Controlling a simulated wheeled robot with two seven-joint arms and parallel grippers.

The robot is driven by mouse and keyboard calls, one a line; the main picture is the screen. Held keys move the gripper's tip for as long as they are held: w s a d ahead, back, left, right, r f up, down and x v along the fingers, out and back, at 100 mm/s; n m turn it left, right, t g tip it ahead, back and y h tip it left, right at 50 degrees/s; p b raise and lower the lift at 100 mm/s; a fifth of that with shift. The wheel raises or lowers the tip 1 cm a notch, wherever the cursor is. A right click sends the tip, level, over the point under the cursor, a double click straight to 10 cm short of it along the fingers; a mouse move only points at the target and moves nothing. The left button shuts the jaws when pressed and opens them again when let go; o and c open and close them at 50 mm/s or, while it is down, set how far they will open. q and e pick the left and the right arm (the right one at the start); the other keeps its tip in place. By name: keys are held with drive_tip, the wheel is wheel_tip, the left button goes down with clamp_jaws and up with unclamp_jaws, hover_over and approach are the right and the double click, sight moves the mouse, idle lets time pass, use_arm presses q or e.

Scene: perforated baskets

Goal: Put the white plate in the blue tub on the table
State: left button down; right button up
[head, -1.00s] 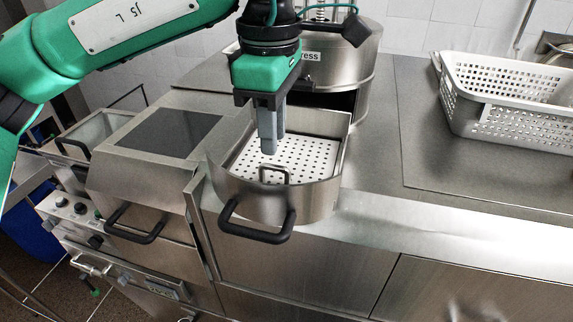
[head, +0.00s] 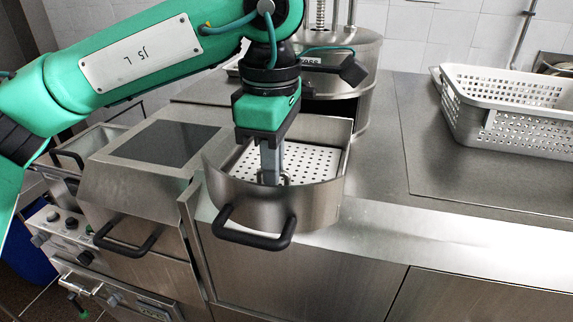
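The white plate (head: 313,160) has rows of small holes and lies in the round-fronted steel drawer (head: 312,203). A small upright handle stands near its front and is now partly hidden by my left gripper. My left gripper (head: 270,180) points straight down into the drawer, with its fingertips at this handle. The fingers nearly line up in this view, so I cannot tell whether they are open or shut on the handle. My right gripper is out of view. I see no clear blue tub on a table; only part of a blue object (head: 28,262) shows low at the left edge.
A white perforated basket (head: 520,133) stands on the steel counter at the right. A steel cylinder (head: 362,75) rises behind the drawer. The drawer's black handle (head: 252,238) sticks out in front. The counter (head: 375,165) between drawer and basket is clear.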

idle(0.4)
use_arm(q)
drive_tip(key=shift+r, duration=0.45)
drive_tip(key=shift+r+p, duration=2.35)
drive_tip(key=shift+r, duration=1.45)
